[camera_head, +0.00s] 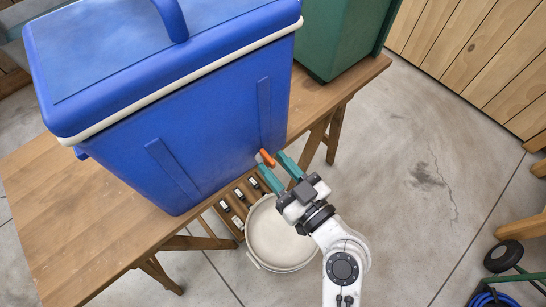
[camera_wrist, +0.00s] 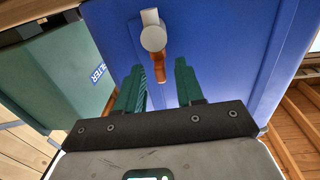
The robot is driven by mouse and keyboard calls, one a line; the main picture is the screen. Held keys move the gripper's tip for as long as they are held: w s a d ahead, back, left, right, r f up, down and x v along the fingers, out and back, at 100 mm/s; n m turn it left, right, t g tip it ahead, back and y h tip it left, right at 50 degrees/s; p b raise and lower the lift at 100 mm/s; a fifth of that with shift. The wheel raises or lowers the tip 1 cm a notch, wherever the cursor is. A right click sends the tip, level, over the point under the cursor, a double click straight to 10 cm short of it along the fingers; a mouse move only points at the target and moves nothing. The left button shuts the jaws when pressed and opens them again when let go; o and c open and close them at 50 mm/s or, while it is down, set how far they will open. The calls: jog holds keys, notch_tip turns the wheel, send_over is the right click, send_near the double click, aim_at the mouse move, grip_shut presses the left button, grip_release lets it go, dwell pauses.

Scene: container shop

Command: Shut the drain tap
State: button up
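The drain tap (camera_head: 267,158) is an orange piece low on the front of the blue cooler (camera_head: 215,125), near its right corner. In the wrist view the tap shows a light grey round body (camera_wrist: 153,37) with an orange lever (camera_wrist: 159,68) pointing down in the picture. My gripper (camera_head: 274,169) has teal fingers, spread apart and empty, pointing at the tap. In the wrist view the gripper (camera_wrist: 158,84) is open, with the lever's lower end between and a little beyond the fingertips. I cannot tell whether the lever touches a finger.
The cooler stands on a wooden table (camera_head: 65,215). A green box (camera_head: 345,45) stands beside it. A whitish bucket (camera_head: 280,235) is on the floor below my gripper, next to a slatted rack (camera_head: 233,205). Open concrete floor lies to the right.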

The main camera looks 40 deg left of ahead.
jog(key=shift+w+a, duration=0.1)
jog(key=shift+a, duration=0.7)
jog(key=shift+c, duration=0.2)
grip_shut()
